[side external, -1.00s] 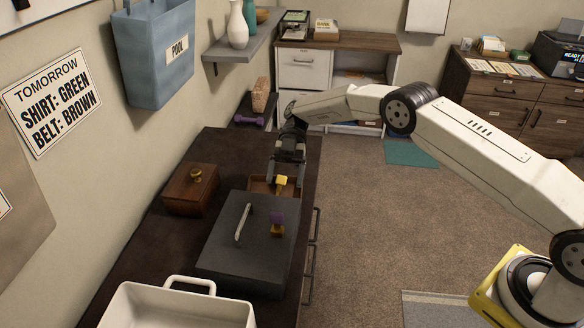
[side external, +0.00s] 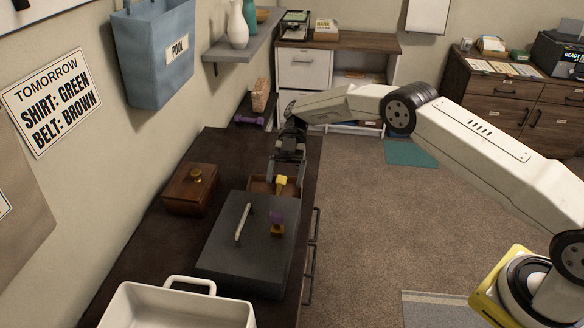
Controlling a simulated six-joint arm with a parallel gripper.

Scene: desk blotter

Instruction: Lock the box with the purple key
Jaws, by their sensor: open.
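The dark grey box (side external: 225,255) sits shut on the dark cabinet top, with a pale bar handle (side external: 243,225) on its lid. The purple key (side external: 277,217) stands upright at a small brass-coloured lock piece (side external: 277,231) on the box's right side. How deep it sits cannot be told. My gripper (side external: 286,184) is open behind the box, above a small brown wooden tray (side external: 260,185). A yellow key-like piece (side external: 282,181) shows between or just in front of its fingers; contact is unclear. My gripper is apart from the purple key.
A wooden lidded box (side external: 188,192) with a brass knob stands to the left. A white handled dish (side external: 165,308) is in front. A purple dumbbell (side external: 248,120) lies at the back. The wall is close on the left; the cabinet edge is close on the right.

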